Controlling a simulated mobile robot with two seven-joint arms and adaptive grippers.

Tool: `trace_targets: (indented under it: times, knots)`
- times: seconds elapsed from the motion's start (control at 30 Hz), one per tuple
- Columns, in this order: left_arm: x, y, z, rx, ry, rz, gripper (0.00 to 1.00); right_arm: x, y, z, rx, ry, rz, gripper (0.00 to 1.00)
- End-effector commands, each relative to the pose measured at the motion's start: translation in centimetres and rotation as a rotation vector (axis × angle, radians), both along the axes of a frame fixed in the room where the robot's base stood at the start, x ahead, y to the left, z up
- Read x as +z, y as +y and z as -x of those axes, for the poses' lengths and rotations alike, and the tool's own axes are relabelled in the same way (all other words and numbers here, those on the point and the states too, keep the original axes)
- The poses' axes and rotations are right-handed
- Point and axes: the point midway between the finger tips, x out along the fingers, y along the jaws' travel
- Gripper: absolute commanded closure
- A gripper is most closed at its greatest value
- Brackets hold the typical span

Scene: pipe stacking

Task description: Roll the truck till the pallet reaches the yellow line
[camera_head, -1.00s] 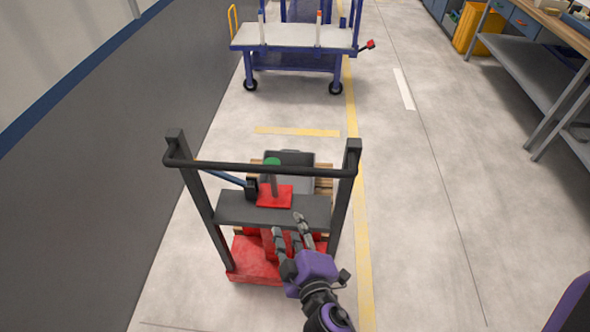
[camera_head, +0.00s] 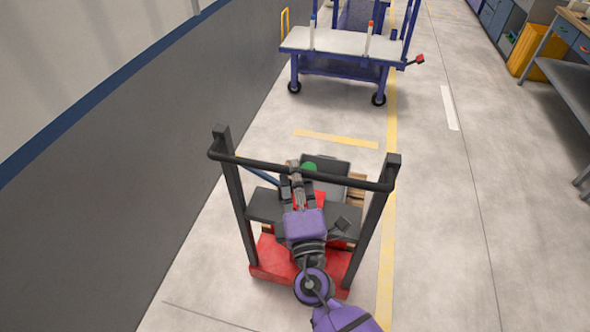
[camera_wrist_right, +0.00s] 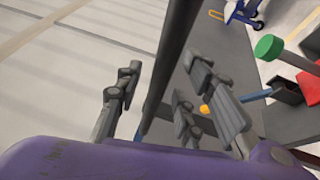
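The truck, red with a black upright frame and crossbar (camera_head: 247,161), stands low in the middle of the head view. The wooden pallet (camera_head: 356,195) shows at its far side, under a grey case (camera_head: 328,172), mostly hidden. A short yellow line (camera_head: 336,139) crosses the floor beyond the pallet, with bare floor between. My right gripper (camera_head: 297,175) is at the middle of the crossbar. In the right wrist view the dark bar (camera_wrist_right: 170,72) passes between its spread fingers, with gaps visible on both sides. My left gripper is out of view.
A blue cart (camera_head: 345,45) with a white deck stands beyond the line. Workbenches (camera_head: 570,85) and a yellow bin (camera_head: 528,52) are at far right. The floor between is clear.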

Motion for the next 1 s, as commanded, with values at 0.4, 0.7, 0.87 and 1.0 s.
trace_targets:
  times: [0.4,0.7,0.87,1.0]
  knots:
    - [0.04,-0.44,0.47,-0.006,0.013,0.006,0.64,0.09,0.21,-1.41,0.001,0.003,-0.001,0.64]
    - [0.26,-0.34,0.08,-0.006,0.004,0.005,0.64,0.11,0.21,-1.39,0.0,0.003,-0.002,1.0]
    - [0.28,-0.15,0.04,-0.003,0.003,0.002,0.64,0.12,0.21,-1.39,0.0,0.003,-0.002,1.0]
    - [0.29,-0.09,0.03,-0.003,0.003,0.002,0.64,0.11,0.21,-1.38,0.0,0.003,-0.003,1.0]
